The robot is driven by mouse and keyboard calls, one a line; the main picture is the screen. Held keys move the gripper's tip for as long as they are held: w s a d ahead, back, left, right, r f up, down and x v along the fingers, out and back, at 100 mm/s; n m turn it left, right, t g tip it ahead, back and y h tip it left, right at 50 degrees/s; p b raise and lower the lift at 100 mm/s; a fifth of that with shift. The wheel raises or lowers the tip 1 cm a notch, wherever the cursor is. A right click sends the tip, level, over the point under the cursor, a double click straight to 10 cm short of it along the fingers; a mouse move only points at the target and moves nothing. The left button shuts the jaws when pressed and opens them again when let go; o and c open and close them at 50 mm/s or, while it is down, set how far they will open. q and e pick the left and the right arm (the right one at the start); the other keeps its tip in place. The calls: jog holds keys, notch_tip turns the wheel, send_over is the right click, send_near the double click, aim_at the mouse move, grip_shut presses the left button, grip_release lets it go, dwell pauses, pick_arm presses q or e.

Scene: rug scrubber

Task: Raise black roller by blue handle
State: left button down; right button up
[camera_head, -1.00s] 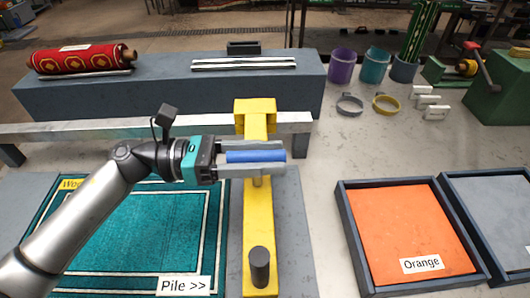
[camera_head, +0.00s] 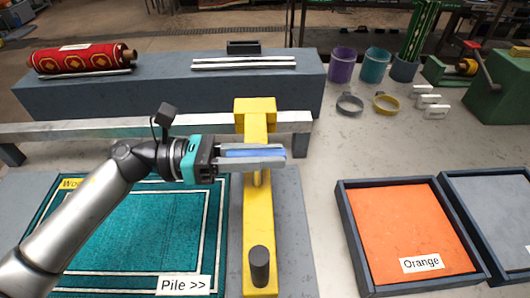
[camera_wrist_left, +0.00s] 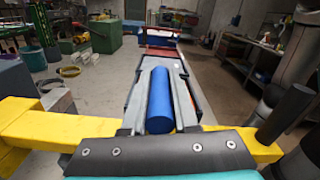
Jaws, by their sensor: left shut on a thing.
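The blue handle (camera_head: 245,154) is a cylinder lying crosswise above the yellow arm (camera_head: 257,215), on a short yellow post. My left gripper (camera_head: 280,155) is shut on it, one finger along each side. In the left wrist view the blue handle (camera_wrist_left: 160,100) lies lengthwise between the two fingers (camera_wrist_left: 160,85). A black upright cylinder (camera_head: 260,267) stands on the near end of the yellow arm and also shows at the right of the left wrist view (camera_wrist_left: 285,112). I cannot tell whether it is the black roller. My right gripper is not in view.
A teal rug (camera_head: 130,235) lies left of the yellow arm. A grey rail (camera_head: 60,132) runs behind it, and a grey block with a red roll (camera_head: 80,59) stands farther back. An orange tray (camera_head: 405,230) is at the right, with clear floor between.

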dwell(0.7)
pick_arm(q)
notch_tip(320, 180, up, 5)
jog(key=p, duration=0.2)
jog(key=shift+p, duration=0.35)
jog(key=c, duration=0.7)
grip_release()
jog(key=shift+f, duration=0.1)
jog(key=shift+a, duration=0.25)
jog(key=a+b, duration=0.3)
jog(key=a, duration=1.2)
jog(key=shift+d, duration=0.1)
